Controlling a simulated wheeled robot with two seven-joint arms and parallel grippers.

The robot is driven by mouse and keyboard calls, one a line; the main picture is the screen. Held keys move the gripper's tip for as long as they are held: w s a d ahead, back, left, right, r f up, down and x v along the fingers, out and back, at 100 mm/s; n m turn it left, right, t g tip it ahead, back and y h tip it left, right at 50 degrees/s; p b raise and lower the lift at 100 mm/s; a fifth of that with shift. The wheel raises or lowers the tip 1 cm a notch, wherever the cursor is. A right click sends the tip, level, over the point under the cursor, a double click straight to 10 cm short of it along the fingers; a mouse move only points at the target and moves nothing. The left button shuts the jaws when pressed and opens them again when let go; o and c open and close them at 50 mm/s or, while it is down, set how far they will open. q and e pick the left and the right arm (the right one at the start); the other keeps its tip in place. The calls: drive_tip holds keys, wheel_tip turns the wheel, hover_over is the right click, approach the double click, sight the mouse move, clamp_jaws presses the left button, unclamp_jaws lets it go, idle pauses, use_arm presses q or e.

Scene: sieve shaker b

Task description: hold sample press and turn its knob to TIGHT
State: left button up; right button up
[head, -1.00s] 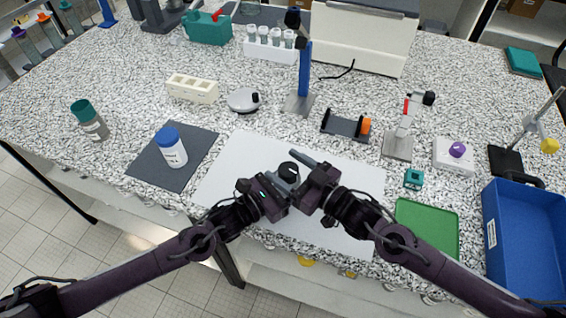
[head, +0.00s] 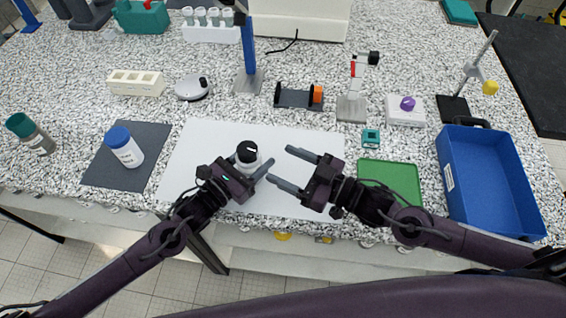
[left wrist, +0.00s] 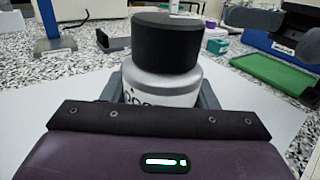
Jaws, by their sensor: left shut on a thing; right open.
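The sample press is a silver-grey cylinder with a black knob (head: 247,151) on top, upright over the white sheet. In the left wrist view its printed silver body (left wrist: 160,86) and black knob (left wrist: 166,42) are close; the lettering is partly hidden. A pale mark shows on the knob's top in the head view. My left gripper (head: 240,172) is shut around the body, below the knob. My right gripper (head: 279,165) is open and empty, just right of the press, its fingers pointing toward it and apart from it.
The white sheet (head: 190,150) is otherwise clear. A dark mat (head: 100,171) with a blue-capped jar (head: 125,148) lies left. A green tray (head: 392,178) and a blue bin (head: 490,180) are at right. A clamp holder (head: 298,98) and a blue stand (head: 249,50) stand behind.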

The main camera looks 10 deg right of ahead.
use_arm(q)
drive_tip(key=o, duration=1.4)
drive_tip(key=shift+a, duration=0.1)
drive_tip(key=v, duration=1.2)
drive_tip(key=shift+s, duration=0.1)
